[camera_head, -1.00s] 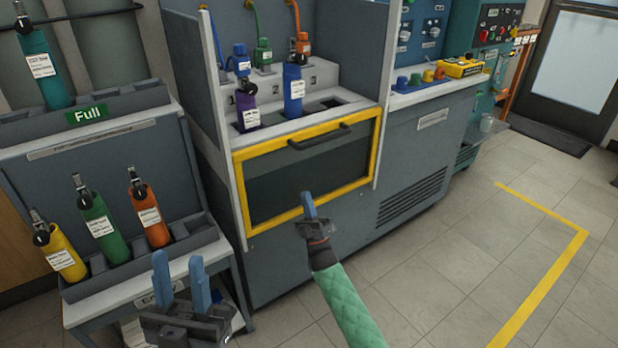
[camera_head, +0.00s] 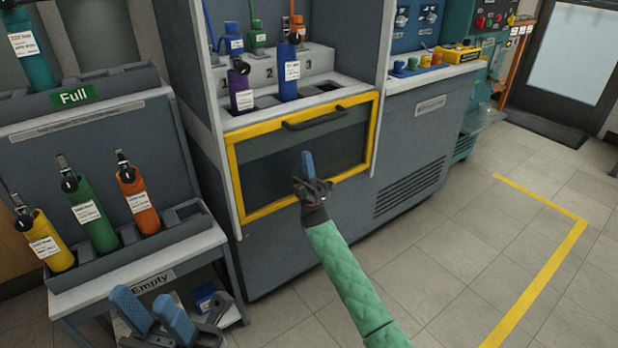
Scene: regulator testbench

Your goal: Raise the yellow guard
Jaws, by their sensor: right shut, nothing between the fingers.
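The yellow guard (camera_head: 232,180) is a yellow-framed dark panel on the front of the grey testbench. It sits low, below the bottle slots, with a dark bar handle (camera_head: 318,117) along its top. My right gripper (camera_head: 307,163) is shut and empty in front of the panel, below the handle; I cannot tell if it touches the panel. My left gripper (camera_head: 155,312) is at the bottom left, in front of the lower rack, with its two blue fingers apart and nothing seen between them.
A purple bottle (camera_head: 241,88) and a blue bottle (camera_head: 288,72) stand in bench slots above the guard. The rack marked Empty (camera_head: 190,248) holds yellow, green and orange bottles at left. A teal bottle (camera_head: 24,48) stands above. Floor at right is clear.

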